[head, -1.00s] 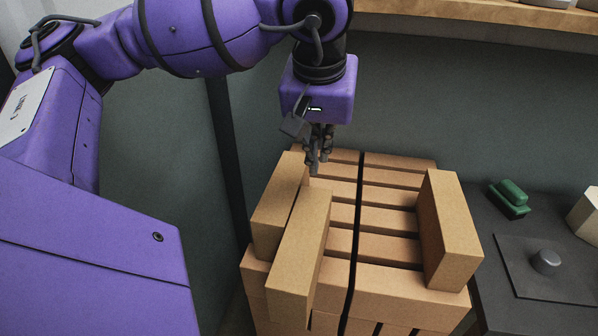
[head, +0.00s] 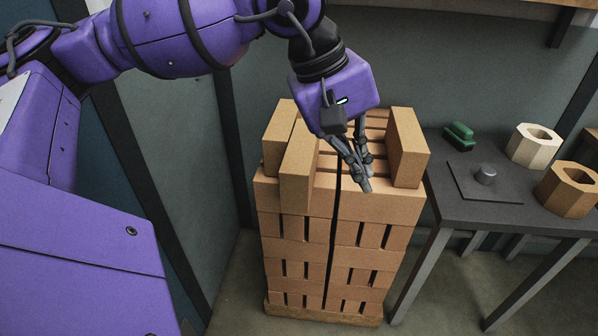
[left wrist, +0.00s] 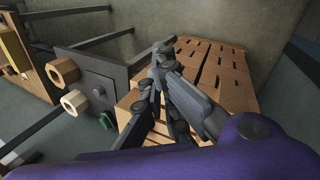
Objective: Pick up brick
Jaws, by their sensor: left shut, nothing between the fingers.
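Tan bricks form a tall strapped stack (head: 345,205) in the head view. Three loose bricks lie on its top: a far-left brick (head: 280,140), a brick beside it that juts towards the front (head: 298,170), and a right brick (head: 407,150). My left gripper (head: 366,187) is shut and empty, in front of the stack's top between the middle and right loose bricks. In the left wrist view the shut fingers (left wrist: 160,58) show over the stack (left wrist: 228,80). The fingers hide part of the top layer. My right gripper is not in view.
A dark table (head: 480,205) stands to the right, close to the stack. It holds a green object (head: 459,136), a grey plate with a knob (head: 485,176), and pale (head: 534,146) and tan (head: 568,189) hollow blocks. A wall is behind the stack.

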